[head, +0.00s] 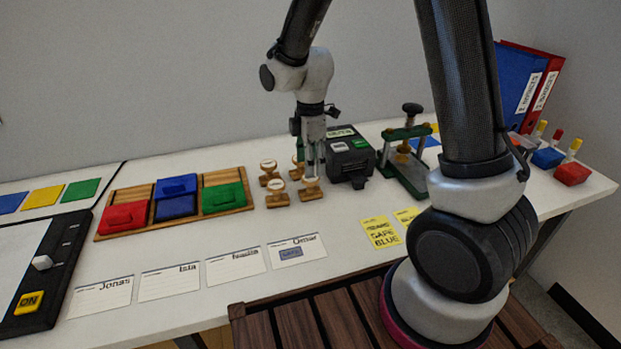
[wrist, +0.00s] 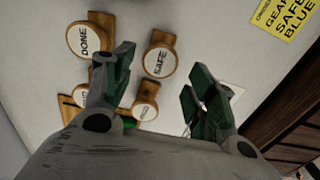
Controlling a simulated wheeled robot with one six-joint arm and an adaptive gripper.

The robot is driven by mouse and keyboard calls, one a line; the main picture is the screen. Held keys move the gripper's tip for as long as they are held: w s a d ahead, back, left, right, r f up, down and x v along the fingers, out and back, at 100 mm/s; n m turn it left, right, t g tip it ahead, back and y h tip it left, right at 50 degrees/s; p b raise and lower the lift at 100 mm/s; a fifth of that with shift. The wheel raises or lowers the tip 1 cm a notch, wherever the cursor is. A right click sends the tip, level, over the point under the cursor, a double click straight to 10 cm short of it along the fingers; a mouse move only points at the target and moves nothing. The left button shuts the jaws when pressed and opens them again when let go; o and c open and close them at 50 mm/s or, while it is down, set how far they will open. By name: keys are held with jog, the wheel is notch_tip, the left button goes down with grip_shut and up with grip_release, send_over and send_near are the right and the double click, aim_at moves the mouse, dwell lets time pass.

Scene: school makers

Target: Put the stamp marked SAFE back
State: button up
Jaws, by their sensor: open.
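The stamp marked SAFE (wrist: 159,62) has a round, wood-rimmed white label and a wooden side piece. In the head view it appears to be the front right stamp (head: 310,188) of a small group, though its label is unreadable there. My gripper (wrist: 158,78) is open and empty, pointing down over the group. In the wrist view its green fingers spread to either side of the SAFE stamp's lower end; I cannot tell whether they touch it. The DONE stamp (wrist: 89,40) stands beside it. Two more stamps, one (wrist: 146,99) between the fingers, are partly hidden.
A black device (head: 350,160) and a green press (head: 405,165) stand right of the stamps. A wooden tray (head: 240,180) with red, blue and green blocks lies left. Name cards (head: 235,264) lie in front, one bearing a SAFE mark. Yellow notes (head: 381,232) lie front right.

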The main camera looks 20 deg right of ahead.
jog(key=shift+r, duration=1.55)
jog(key=shift+d+r, duration=0.15)
jog(key=shift+r, duration=0.1)
jog(key=s+d+r+m+t, duration=0.2)
jog(key=s+d+r+m, duration=0.6)
jog(key=r, duration=0.4)
jog(key=s+d+r+m+t, duration=0.1)
jog(key=s+d+r+m, duration=0.1)
jog(key=s+m, duration=0.3)
jog(key=s+d+r+m+t, duration=0.1)
jog(key=s+d+r+m, duration=0.2)
jog(key=s, duration=0.6)
jog(key=shift+d+m, duration=0.8)
jog(key=shift+m, duration=0.2)
jog(key=shift+r, duration=0.1)
